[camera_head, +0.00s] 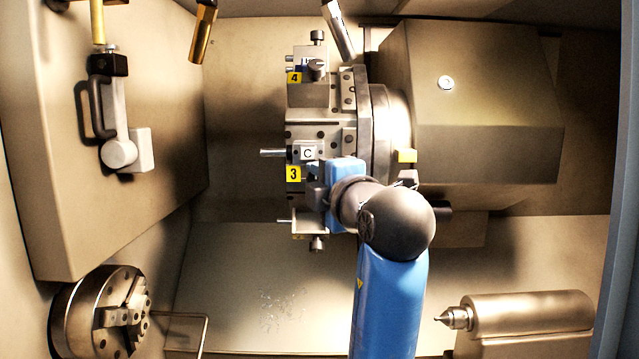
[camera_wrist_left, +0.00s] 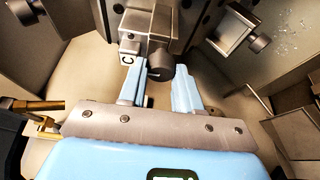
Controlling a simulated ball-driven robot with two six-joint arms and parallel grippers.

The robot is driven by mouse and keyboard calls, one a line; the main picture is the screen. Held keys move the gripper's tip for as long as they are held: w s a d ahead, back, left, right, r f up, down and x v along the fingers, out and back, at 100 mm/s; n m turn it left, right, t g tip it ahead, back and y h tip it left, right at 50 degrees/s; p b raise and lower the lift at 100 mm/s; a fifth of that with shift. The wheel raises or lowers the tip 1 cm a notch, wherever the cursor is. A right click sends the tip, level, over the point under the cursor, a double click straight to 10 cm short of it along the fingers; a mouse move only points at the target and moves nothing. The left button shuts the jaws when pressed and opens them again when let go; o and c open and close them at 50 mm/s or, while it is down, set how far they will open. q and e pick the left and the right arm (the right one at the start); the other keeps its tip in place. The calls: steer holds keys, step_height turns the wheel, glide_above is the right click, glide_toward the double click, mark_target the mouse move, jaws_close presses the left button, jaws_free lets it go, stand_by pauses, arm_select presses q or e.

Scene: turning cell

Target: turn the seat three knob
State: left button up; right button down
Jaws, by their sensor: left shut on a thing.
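The turret (camera_head: 349,120) carries seats with yellow number plates. The seat three plate (camera_head: 293,174) sits at its left edge, beside a block with a white C tag (camera_head: 308,153). My left gripper (camera_head: 322,190) is at that seat, at the turret's lower front. The seat three knob, a dark round knob (camera_wrist_left: 160,73), shows in the left wrist view beside the C tag, between the two pale blue fingers of my left gripper (camera_wrist_left: 159,88). The gripper is shut on it. In the head view my gripper hides the knob. My right gripper is out of view.
Seat four (camera_head: 294,78) with its own knob (camera_head: 317,68) is just above. Two nozzles (camera_head: 203,32) (camera_head: 340,32) hang near the top. A chuck (camera_head: 104,315) is at lower left, a tailstock (camera_head: 525,313) at lower right. The cell floor (camera_head: 262,270) below the turret is open.

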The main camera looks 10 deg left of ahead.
arm_select(q)
steer(key=o, duration=1)
steer(key=shift+o, duration=0.2)
steer(key=shift+s+d, duration=0.1)
steer(key=b+v, duration=0.1)
steer(key=v, duration=0.9)
steer(key=shift+s+b, duration=0.2)
steer(key=shift+b, duration=0.1)
steer(key=shift+d, duration=0.15)
